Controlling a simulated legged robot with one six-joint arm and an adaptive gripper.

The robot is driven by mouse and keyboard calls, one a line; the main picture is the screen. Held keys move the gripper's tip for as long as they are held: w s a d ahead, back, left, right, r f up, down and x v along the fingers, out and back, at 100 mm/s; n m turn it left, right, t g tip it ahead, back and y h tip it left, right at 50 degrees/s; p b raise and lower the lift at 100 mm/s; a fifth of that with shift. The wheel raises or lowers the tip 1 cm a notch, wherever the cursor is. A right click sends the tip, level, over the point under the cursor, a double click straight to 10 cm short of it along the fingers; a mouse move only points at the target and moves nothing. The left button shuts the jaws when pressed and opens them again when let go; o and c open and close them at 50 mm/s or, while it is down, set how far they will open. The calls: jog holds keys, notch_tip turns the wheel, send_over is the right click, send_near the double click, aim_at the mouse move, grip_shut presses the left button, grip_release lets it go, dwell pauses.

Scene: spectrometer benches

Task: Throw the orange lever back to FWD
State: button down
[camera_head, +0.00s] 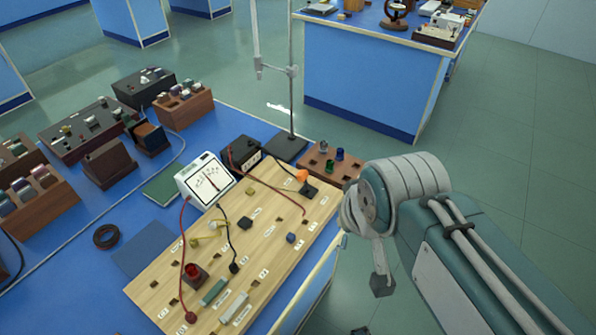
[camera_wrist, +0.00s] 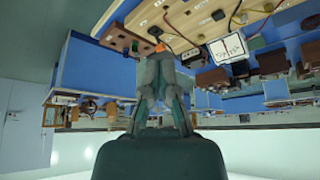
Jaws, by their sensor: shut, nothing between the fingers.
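The orange lever (camera_head: 302,175) stands on a small black base at the far right corner of the wooden board (camera_head: 160,290). Its FWD marking is too small to read. In the wrist view, which looks upside down, the lever's orange tip (camera_wrist: 160,48) shows just beyond my fingers. My gripper (camera_head: 381,284) hangs at the right of the board, beyond the bench's right edge and apart from the lever. In the wrist view my gripper (camera_wrist: 158,58) has its fingers together with nothing held between them.
An analog meter (camera_head: 207,180) and a black box (camera_head: 240,155) sit left of the lever. A metal stand (camera_head: 291,110) rises behind it. A brown block with colored knobs (camera_head: 318,168) is close to the lever. Red and black cables cross the board. Open floor lies right.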

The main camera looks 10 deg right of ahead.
jog(key=w+a+r+n+g, duration=0.1)
jog(key=w+a+n+g, duration=0.2)
jog(key=w, duration=1.7)
jog(key=w+a+f+n+g, duration=0.1)
jog(key=w+f+n+g, duration=0.2)
jog(key=w+f, duration=1)
jog(key=shift+w+a+f+n+h, duration=0.25)
jog(key=shift+w+a+n+h, duration=0.15)
jog(key=shift+w+n, duration=0.8)
jog(key=shift+f, duration=0.1)
